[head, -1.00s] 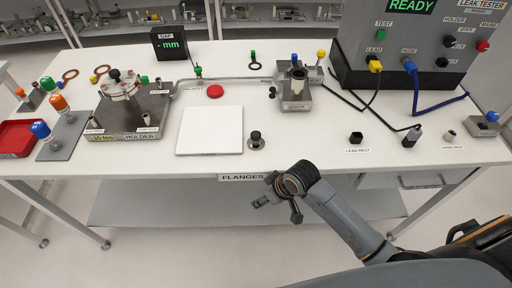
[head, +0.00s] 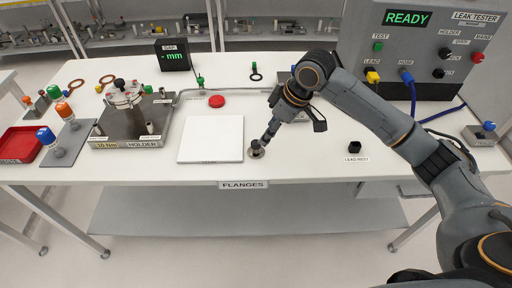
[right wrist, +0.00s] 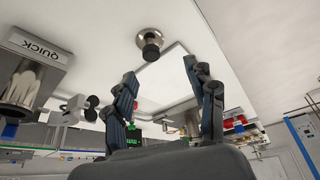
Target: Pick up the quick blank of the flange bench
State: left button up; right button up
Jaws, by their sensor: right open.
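The quick blank, a small metal disc with a black knob (head: 256,152), stands on the white table near its front edge, right of a white square plate. It also shows in the right wrist view (right wrist: 150,42), just beyond the fingertips and not between them. My right gripper (head: 267,137) points down at it from the upper right in the head view. Its two fingers are spread and empty in the right wrist view (right wrist: 160,68). Whether a finger touches the knob is not clear. My left gripper is not in view.
The white plate (head: 211,139) lies left of the blank. The holder (head: 133,120) with its flange stands further left. The QUICK block (right wrist: 36,67) shows in the right wrist view; my arm mostly hides it in the head view. The leak tester (head: 425,50) stands back right.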

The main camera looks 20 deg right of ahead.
aim_at(256, 142)
jog(key=w+f, duration=0.2)
jog(key=f, duration=0.1)
jog(key=w+f+p, duration=0.1)
jog(key=f, duration=0.1)
jog(key=shift+w+a+f, duration=0.25)
jog(key=shift+a, duration=0.15)
jog(key=p+x, duration=0.1)
jog(key=x, duration=0.3)
jog(key=shift+a+f+p, duration=0.25)
jog(key=shift+f+p, duration=0.1)
jog(key=shift+p, duration=0.05)
jog(key=shift+w+f, duration=0.1)
jog(key=shift+f, duration=0.1)
grip_shut()
